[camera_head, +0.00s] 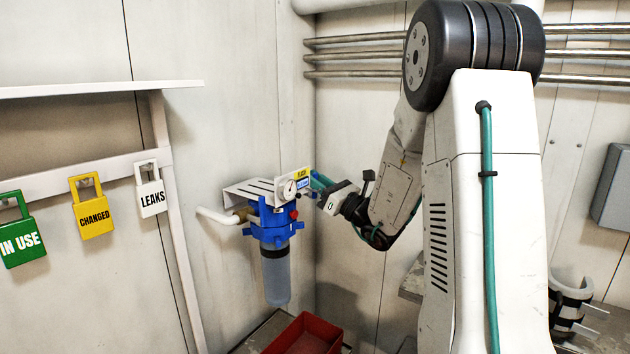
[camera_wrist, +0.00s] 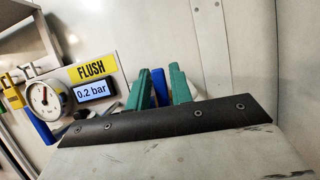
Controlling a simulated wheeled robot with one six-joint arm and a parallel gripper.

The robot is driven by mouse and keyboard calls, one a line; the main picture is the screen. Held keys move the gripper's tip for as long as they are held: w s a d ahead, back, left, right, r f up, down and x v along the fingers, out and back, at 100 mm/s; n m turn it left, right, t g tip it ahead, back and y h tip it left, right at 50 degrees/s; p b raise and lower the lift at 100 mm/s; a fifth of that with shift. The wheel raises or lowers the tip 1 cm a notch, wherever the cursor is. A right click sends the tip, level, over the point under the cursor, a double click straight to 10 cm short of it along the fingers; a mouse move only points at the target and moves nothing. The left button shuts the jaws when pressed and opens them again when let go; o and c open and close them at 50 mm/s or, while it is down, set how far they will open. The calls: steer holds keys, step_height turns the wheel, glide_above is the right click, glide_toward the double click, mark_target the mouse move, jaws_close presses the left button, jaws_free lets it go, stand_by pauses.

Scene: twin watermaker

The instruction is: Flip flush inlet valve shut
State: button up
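The flush label (camera_wrist: 91,67) is yellow and sits above a display (camera_wrist: 95,91) reading 0.2 bar, beside a round gauge (camera_wrist: 46,99). In the head view the label (camera_head: 303,173) is on a bracket above a blue filter head (camera_head: 272,222). My gripper (camera_wrist: 162,84) has green fingers, just right of the display. A blue upright piece (camera_wrist: 160,88), perhaps the valve handle, shows between the fingers and fills the narrow gap. I cannot tell whether they press on it. In the head view my gripper (camera_head: 320,183) is at the bracket's right end; the valve body is hidden.
A clear bowl (camera_head: 277,273) hangs under the filter head, with a red bin (camera_head: 306,336) below. A white pipe (camera_head: 219,216) enters from the left. Tags hang from a rail (camera_head: 118,163) at left. A wall lies close behind.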

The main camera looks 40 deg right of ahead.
jaws_close()
steer(key=shift+a+n, duration=0.15)
steer(key=shift+n, duration=0.35)
jaws_free()
steer(key=v, duration=0.8)
